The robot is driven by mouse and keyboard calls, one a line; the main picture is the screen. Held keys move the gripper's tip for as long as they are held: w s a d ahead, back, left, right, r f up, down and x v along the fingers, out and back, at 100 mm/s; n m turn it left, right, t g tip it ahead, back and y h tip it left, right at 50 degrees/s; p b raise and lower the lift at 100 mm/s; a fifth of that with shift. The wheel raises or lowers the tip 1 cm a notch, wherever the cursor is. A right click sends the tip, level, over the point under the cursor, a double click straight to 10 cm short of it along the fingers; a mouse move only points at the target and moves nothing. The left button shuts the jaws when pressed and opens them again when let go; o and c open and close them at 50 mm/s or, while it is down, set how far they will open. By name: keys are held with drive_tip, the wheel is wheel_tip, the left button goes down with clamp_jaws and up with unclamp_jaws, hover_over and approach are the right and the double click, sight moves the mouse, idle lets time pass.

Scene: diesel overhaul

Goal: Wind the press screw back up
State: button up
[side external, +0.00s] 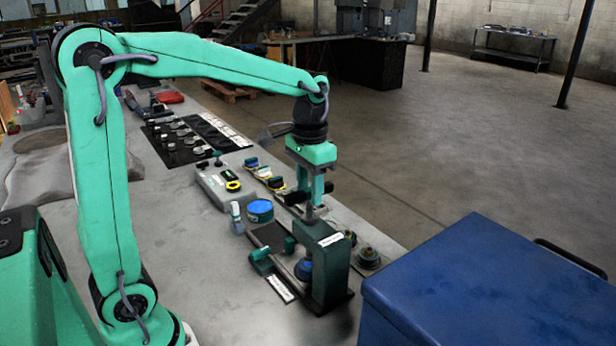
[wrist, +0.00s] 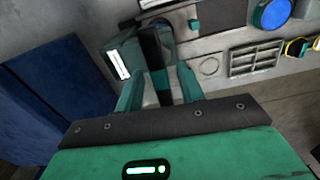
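The bench press (side external: 328,268) is a dark green frame with a white label, standing near the bench's right edge. Its green top and label also show in the wrist view (wrist: 118,62). My gripper (side external: 311,196) points down directly over the press head, at the top of the screw (side external: 312,212). Dark bar ends stick out on both sides of the fingers. In the wrist view the two green fingers (wrist: 160,88) stand apart with dark and grey parts between them. Whether they clamp the handle is unclear. A blue round part (side external: 304,269) sits low in the press.
A large blue box (side external: 480,290) stands close to the right of the press. A blue-topped tin (side external: 260,210), a small white bottle (side external: 236,218), a grey device (side external: 222,187) and a black mat with parts (side external: 195,138) lie behind.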

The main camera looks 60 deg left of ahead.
drive_tip(key=shift+r, duration=2.75)
drive_tip(key=shift+r, duration=2)
drive_tip(key=s+d+f+t, duration=0.1)
drive_tip(key=s+f+t, duration=0.1)
drive_tip(key=s+f, duration=0.2)
drive_tip(key=s+d+f+t, duration=0.2)
drive_tip(key=s+f+t, duration=0.1)
drive_tip(key=s, duration=0.8)
drive_tip(key=shift+f+n+t, duration=0.3)
drive_tip(key=shift+f, duration=0.15)
